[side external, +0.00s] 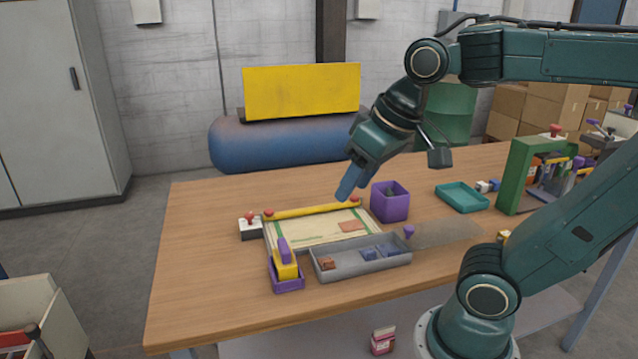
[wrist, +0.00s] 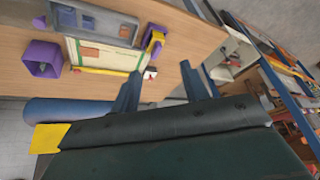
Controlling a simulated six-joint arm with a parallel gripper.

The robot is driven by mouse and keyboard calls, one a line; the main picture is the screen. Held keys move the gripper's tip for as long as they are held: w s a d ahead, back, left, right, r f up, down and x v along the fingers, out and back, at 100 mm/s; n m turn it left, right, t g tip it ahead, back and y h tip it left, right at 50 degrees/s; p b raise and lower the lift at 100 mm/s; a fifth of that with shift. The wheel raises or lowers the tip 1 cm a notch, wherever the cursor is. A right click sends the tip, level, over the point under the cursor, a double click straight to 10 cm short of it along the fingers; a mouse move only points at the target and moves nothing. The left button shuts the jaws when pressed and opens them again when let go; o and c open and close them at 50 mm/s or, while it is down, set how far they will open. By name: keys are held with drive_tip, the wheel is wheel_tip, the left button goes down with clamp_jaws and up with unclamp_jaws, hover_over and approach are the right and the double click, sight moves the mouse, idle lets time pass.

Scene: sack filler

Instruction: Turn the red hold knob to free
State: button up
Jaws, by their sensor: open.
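A small white block with a red knob (side external: 250,220) stands at the left of the board; I cannot read its setting. Its red top and white body also show in the wrist view (wrist: 150,73), between my fingers in the picture. Two more red knobs sit at the left end (side external: 268,212) and right end (side external: 354,200) of the yellow bar (side external: 312,210), which lies across the back of the pale board (side external: 300,234). My gripper (side external: 347,190) is open and empty, above the bar's right end in the side view. Which red knob is the hold knob is not clear.
A purple box (side external: 390,203) stands right of the board. A grey tray (side external: 335,272) with small pieces and a purple holder with a yellow piece (side external: 286,264) are in front. A teal tray (side external: 461,197) and green frame (side external: 520,165) stand right. The table's left side is clear.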

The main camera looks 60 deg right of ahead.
drive_tip(key=w+d+r+m+g, duration=0.1)
drive_tip(key=w+d+r+m, duration=0.2)
drive_tip(key=w, duration=0.6)
drive_tip(key=m+g, duration=0.4)
drive_tip(key=m, duration=0.8)
hover_over(250, 213)
wheel_tip(250, 213, down, 12)
drive_tip(key=shift+a, duration=0.1)
drive_tip(key=shift+f, duration=6.85)
